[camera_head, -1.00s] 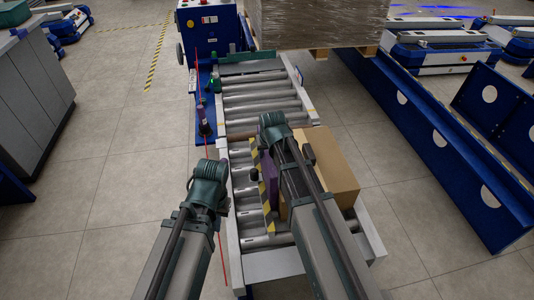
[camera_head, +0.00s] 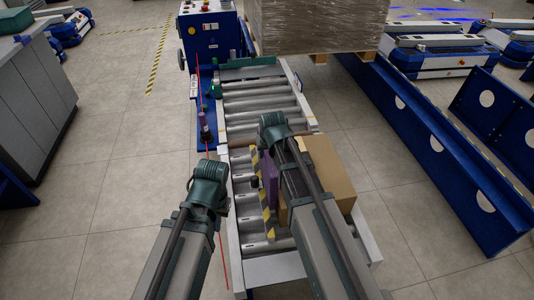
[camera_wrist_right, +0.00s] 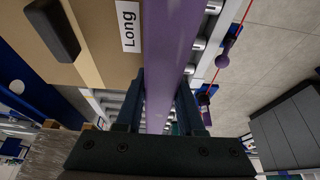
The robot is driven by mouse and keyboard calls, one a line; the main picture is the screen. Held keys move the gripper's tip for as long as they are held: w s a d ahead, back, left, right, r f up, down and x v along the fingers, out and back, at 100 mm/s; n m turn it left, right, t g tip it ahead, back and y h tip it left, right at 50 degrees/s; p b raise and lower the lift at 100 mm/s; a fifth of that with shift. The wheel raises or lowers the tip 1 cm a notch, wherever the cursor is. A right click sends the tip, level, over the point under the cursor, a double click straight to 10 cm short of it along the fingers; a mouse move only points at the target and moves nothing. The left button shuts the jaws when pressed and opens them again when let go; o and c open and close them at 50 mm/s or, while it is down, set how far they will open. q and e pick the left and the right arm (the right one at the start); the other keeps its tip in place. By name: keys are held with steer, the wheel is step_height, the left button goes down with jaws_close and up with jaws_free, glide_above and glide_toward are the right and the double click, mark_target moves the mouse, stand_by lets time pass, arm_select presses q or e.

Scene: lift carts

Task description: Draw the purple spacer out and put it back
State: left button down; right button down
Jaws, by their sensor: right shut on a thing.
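The purple spacer (camera_head: 267,174) is a thin upright panel on the roller conveyor (camera_head: 262,103), between a yellow-and-black striped strip (camera_head: 267,222) and a brown box (camera_head: 332,178). In the right wrist view the spacer (camera_wrist_right: 172,38) runs between the two fingers of my right gripper (camera_wrist_right: 160,98), which is shut on it. The box, labelled "Long" (camera_wrist_right: 128,25), stands beside the spacer there. My right arm covers part of the spacer and box in the head view. My left gripper (camera_head: 209,172) hangs left of the conveyor, apart from the spacer; its jaws cannot be made out.
A blue control cabinet (camera_head: 208,40) stands at the conveyor's far end. A wrapped pallet load (camera_head: 315,25) is behind at the right, with blue rails (camera_head: 440,140) along the right side. A grey cabinet (camera_head: 35,100) is at the far left. The floor left of the conveyor is clear.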

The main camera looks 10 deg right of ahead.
steer(key=shift+r+p, duration=2.65)
steer(key=shift+r, duration=0.3)
